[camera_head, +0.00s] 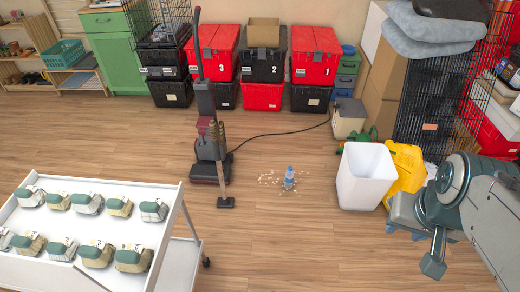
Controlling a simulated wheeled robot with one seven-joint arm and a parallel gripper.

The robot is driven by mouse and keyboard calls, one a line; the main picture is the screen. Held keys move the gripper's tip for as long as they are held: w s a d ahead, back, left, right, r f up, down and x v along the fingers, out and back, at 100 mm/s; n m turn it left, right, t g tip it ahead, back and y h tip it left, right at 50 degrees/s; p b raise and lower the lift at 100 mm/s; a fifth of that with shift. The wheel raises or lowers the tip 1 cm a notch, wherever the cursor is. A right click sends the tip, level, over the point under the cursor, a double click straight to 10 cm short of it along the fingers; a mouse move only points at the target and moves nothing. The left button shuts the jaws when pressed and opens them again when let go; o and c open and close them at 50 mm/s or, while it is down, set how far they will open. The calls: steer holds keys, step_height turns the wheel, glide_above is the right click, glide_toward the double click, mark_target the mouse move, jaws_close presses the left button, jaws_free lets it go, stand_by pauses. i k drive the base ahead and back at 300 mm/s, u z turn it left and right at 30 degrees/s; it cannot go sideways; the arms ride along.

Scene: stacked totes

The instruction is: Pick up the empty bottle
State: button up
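A small clear blue bottle (289,178) stands upright on the wooden floor near the middle of the view, with pale crumbs scattered around it. It is too small to tell whether it is empty. My arm comes in from the right edge, and its grey end (434,264) hangs at the lower right, well apart from the bottle. The gripper fingers cannot be made out clearly, and nothing is seen held.
A white bin (364,178) and a yellow container (406,172) stand right of the bottle. An upright vacuum cleaner (209,130) stands left, its cord running behind. A white cart (120,190) with several green-and-beige items is at lower left. Stacked totes (315,62) line the wall. Floor before the bottle is clear.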

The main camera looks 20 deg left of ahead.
mark_target(289, 174)
steer(key=u, duration=0.6)
steer(key=i, duration=1.6)
steer(key=u, duration=0.4)
steer(key=i, duration=0.6)
steer(key=u, duration=0.1)
